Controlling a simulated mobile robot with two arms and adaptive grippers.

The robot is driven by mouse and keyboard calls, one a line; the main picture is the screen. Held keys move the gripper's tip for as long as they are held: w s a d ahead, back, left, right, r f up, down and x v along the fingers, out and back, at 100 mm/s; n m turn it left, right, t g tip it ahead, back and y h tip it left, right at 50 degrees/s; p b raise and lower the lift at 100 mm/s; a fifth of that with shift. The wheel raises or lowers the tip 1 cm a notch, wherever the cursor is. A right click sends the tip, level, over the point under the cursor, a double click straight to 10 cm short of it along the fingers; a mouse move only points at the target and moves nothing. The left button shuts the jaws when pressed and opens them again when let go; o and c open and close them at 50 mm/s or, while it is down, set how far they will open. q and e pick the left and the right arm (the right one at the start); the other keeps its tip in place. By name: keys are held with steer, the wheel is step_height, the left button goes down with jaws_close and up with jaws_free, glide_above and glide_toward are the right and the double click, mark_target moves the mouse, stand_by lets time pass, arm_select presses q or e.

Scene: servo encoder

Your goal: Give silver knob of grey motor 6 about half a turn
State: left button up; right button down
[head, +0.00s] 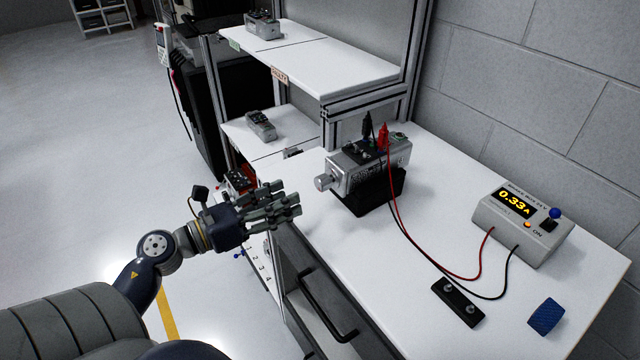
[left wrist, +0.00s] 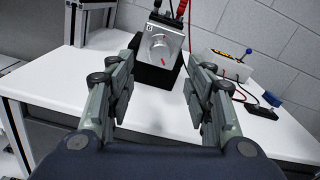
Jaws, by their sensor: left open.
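The grey motor (head: 368,163) sits in a black stand (head: 375,196) on the white workbench. Its silver knob (head: 323,183) sticks out from the end face toward the left. In the left wrist view the motor's end face (left wrist: 174,62) carries a "6", and the round knob (left wrist: 158,46) shows with a red mark nearby. My left gripper (head: 292,208) is open and empty, to the lower left of the knob and apart from it. In the left wrist view the knob lies ahead, between and beyond the two fingers (left wrist: 165,78). My right gripper is not in view.
Red and black leads run from the motor to a power supply (head: 524,222) reading 0.33 A. A black plate (head: 458,302) and a blue block (head: 546,316) lie nearer the front. Shelves with other motors (head: 262,126) stand behind. The bench (head: 350,262) before the motor is clear.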

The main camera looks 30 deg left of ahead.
mark_target(318, 184)
arm_select(q)
steer(key=p+x, duration=0.1)
steer(key=x, duration=0.4)
steer(key=shift+w+r+p, duration=0.15)
steer(key=shift+r+p, duration=0.05)
steer(key=shift+p, duration=0.15)
steer(key=p+x, duration=0.1)
steer(key=x, duration=0.2)
steer(key=shift+w+d+f, duration=0.15)
steer(key=shift+w, duration=0.05)
steer(key=shift+w+d, duration=0.1)
steer(key=shift+c, duration=0.6)
steer(key=c, duration=0.9)
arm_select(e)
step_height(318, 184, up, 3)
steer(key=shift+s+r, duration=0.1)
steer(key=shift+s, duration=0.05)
